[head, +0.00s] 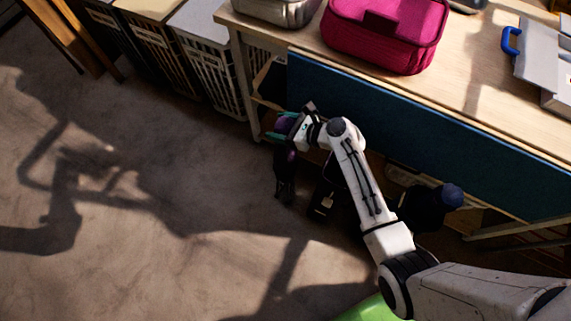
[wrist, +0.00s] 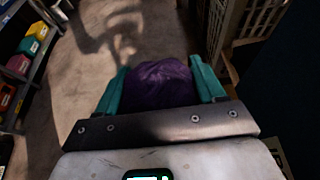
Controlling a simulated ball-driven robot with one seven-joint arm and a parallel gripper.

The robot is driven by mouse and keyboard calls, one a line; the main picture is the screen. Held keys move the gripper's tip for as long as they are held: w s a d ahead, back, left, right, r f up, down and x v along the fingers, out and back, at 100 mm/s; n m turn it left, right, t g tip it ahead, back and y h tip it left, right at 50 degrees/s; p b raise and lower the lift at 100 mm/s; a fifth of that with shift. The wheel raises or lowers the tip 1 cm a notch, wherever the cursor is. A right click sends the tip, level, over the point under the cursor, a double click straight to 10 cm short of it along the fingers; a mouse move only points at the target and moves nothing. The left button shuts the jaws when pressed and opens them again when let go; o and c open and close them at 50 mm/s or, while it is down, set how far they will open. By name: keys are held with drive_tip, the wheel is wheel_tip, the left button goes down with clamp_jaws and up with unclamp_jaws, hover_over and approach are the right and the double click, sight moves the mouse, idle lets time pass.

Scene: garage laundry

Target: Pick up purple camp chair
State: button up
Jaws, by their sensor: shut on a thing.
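The purple camp chair (wrist: 158,84) shows in the wrist view as a dark purple fabric bundle. My gripper (wrist: 160,82) is shut on it, with a teal finger on each side of the fabric. In the head view my gripper (head: 283,124) is beside the near left end of the workbench, low by its lower shelf. There the purple chair (head: 286,158) shows only as a dark bundle hanging below the fingers. Its lower end is dark, and I cannot tell whether it touches the floor.
The workbench (head: 480,75) with a blue front panel (head: 400,125) carries a magenta bag (head: 385,32). Laundry hampers (head: 205,60) stand left of it. A dark object with a blue top (head: 432,205) is beside my arm. The concrete floor (head: 120,180) at left is open.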

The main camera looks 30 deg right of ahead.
clamp_jaws()
drive_tip(key=shift+w+r, duration=0.1)
drive_tip(key=shift+r, duration=0.05)
drive_tip(key=shift+r, duration=0.15)
